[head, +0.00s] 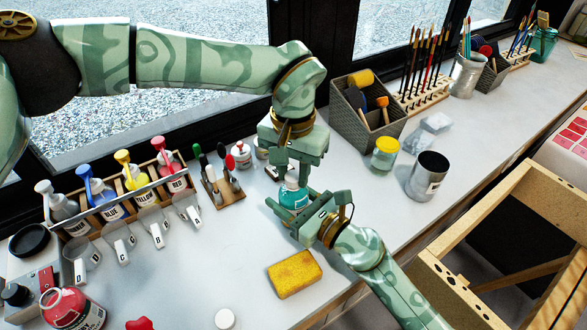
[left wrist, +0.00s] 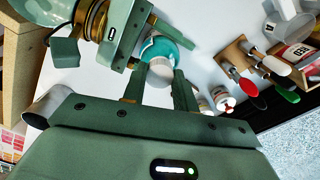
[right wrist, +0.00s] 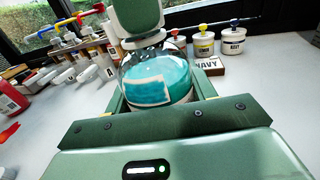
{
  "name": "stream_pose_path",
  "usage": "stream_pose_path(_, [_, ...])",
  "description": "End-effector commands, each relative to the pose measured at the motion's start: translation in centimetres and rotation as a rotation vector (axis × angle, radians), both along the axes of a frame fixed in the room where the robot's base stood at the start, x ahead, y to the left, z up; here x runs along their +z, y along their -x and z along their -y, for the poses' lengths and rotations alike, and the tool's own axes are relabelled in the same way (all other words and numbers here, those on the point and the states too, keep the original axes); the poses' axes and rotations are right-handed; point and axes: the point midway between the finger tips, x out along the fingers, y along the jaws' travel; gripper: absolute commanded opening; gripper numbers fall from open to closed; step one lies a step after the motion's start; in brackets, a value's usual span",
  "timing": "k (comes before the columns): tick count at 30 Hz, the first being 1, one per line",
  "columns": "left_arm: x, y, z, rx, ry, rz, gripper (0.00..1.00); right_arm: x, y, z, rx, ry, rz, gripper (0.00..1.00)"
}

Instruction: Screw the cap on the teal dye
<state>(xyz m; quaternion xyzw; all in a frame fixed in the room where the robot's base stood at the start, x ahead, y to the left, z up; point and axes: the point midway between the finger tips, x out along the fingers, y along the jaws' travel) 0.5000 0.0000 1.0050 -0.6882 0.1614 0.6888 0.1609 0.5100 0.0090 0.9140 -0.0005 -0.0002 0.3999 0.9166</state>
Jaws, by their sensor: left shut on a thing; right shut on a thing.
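The teal dye bottle (head: 293,194) stands on the table between my two grippers. It is round and clear, with teal liquid and a blank-looking label in the right wrist view (right wrist: 157,82). My right gripper (head: 300,208) is shut around its body. My left gripper (head: 297,168) comes down from above and is shut on the pale cap (left wrist: 160,70) at the bottle's top. I cannot tell how far the cap is seated.
A yellow sponge (head: 294,274) lies in front of the bottle. A rack of pump bottles (head: 120,190) and a holder of dye spoons (head: 222,188) stand left. A white cap-like disc (head: 225,319) lies at the front edge.

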Motion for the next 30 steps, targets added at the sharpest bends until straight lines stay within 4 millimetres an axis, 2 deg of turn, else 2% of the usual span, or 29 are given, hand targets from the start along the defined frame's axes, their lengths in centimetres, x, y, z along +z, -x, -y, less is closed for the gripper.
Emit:
stream_pose_path(3, [0.1,-0.2,-0.1,-0.099,0.0,0.006,0.08,-0.1,0.1,-0.1,0.002,0.001,-0.001,0.0])
stream_pose_path(11, [0.1,-0.2,-0.1,-0.113,0.0,0.007,0.08,-0.1,0.1,-0.1,0.003,0.001,-0.001,0.0])
stream_pose_path(12, [0.1,-0.2,-0.1,-0.113,0.0,0.007,0.31,-0.1,0.1,-0.1,0.003,0.001,-0.001,0.0])
stream_pose_path(14, [0.1,-0.2,-0.1,-0.112,0.001,0.005,0.48,-0.1,0.1,-0.1,0.003,0.001,-0.001,0.0])
stream_pose_path(15, [0.1,-0.2,0.0,-0.112,0.001,0.005,0.5,-0.1,0.1,-0.1,0.003,0.001,-0.001,0.0])
stream_pose_path(24, [0.2,-0.1,0.0,-0.112,0.001,0.003,0.5,-0.1,0.1,-0.1,0.002,0.001,-0.001,0.0])
stream_pose_path(30, [2.3,-0.1,0.0,-0.111,0.001,0.004,0.5,0.0,0.1,0.0,0.001,0.001,-0.001,0.0])
